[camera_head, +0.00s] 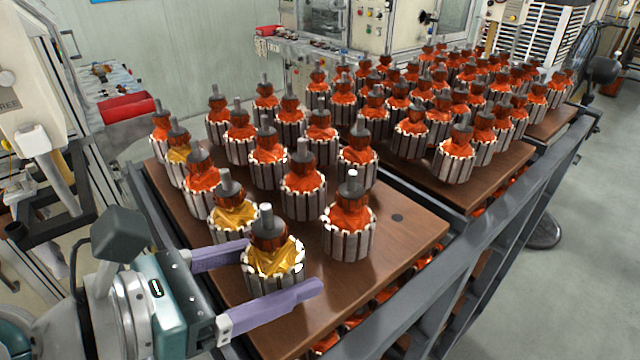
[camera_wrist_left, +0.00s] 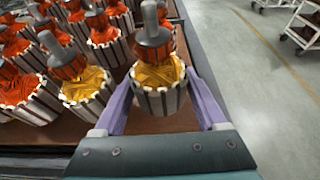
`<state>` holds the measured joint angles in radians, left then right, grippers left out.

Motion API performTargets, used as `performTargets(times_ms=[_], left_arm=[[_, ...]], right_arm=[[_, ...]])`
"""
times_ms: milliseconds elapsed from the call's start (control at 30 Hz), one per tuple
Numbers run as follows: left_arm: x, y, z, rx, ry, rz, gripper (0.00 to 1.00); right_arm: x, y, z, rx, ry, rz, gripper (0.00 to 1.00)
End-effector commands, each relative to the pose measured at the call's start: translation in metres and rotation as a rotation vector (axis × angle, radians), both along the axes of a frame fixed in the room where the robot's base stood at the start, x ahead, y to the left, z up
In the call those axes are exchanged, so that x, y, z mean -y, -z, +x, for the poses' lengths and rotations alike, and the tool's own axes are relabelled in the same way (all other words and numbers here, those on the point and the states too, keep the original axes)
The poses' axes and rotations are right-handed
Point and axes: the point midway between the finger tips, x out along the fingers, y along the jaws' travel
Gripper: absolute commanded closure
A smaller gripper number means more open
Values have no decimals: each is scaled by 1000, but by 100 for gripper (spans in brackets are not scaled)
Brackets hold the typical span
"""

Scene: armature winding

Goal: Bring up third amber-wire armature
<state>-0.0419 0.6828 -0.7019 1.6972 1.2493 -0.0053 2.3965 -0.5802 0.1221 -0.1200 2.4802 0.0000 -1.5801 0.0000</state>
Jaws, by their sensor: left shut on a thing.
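My left gripper (camera_head: 285,266) is shut on an amber-wire armature (camera_head: 272,256) at the near left corner of the wooden board. One lilac finger lies on each side of its slotted core. In the left wrist view the same armature (camera_wrist_left: 160,75) stands upright between the fingers, shaft up. I cannot tell whether its base touches the board. A second amber-wire armature (camera_head: 233,214) stands just behind it, apart from the fingers. A third amber-wire one (camera_head: 178,152) stands at the far left among orange-wire armatures (camera_head: 349,215). My right gripper is not in view.
A second board (camera_head: 500,178) behind carries many orange-wire armatures. A dark metal rack rail (camera_head: 480,235) edges the boards. More armatures lie on a lower level.

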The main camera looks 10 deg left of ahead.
Motion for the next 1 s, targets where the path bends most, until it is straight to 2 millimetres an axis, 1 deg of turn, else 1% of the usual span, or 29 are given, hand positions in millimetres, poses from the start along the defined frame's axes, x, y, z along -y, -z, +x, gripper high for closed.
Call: performTargets(times_ms=[400,1000], left_arm=[[0,6,1,5,-1,-2,100],[0,7,1,5,-1,-2,100]], right_arm=[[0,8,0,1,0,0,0],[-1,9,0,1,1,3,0]])
